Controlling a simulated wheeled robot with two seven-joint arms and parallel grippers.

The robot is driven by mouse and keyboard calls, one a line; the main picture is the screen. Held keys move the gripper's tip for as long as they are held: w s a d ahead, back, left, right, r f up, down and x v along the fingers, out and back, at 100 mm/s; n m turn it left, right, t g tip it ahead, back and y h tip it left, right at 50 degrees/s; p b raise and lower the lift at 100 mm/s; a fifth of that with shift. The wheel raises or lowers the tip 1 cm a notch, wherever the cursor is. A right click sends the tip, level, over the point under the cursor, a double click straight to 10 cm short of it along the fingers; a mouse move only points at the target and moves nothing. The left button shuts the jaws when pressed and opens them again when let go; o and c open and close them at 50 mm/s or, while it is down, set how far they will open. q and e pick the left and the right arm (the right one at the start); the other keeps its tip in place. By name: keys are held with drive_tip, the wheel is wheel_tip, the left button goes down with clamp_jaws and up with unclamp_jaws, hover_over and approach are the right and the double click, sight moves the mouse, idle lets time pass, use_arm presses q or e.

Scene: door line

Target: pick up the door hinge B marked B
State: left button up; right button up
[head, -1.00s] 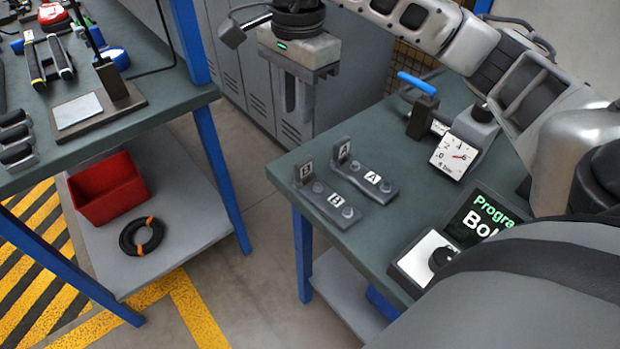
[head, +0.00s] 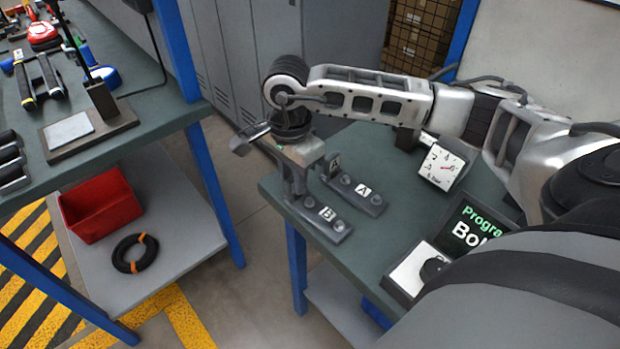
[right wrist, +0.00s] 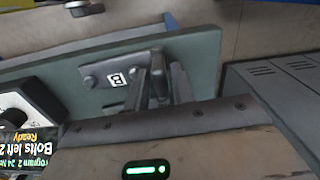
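Hinge B (head: 318,216) is a dark grey bracket with a white B label and round bolts, lying on the right-hand green table. It also shows in the right wrist view (right wrist: 115,76). My right gripper (head: 294,190) points down over its left, upright end, which it largely hides. In the right wrist view, the fingers (right wrist: 161,85) look apart with the upright plate between them; I cannot tell whether either touches it. Hinge A (head: 354,192), a similar bracket labelled A, lies just behind and right of hinge B. My left gripper is not in view.
A white dial gauge (head: 440,164) and a console with a screen (head: 474,226) stand to the right on the table (head: 380,245). The left bench (head: 150,110) holds tools; a red bin (head: 100,207) and a black coil (head: 135,254) sit on its lower shelf.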

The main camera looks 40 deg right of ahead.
drive_tip(key=shift+f, duration=0.9)
clamp_jaws()
drive_tip(key=shift+r, duration=0.1)
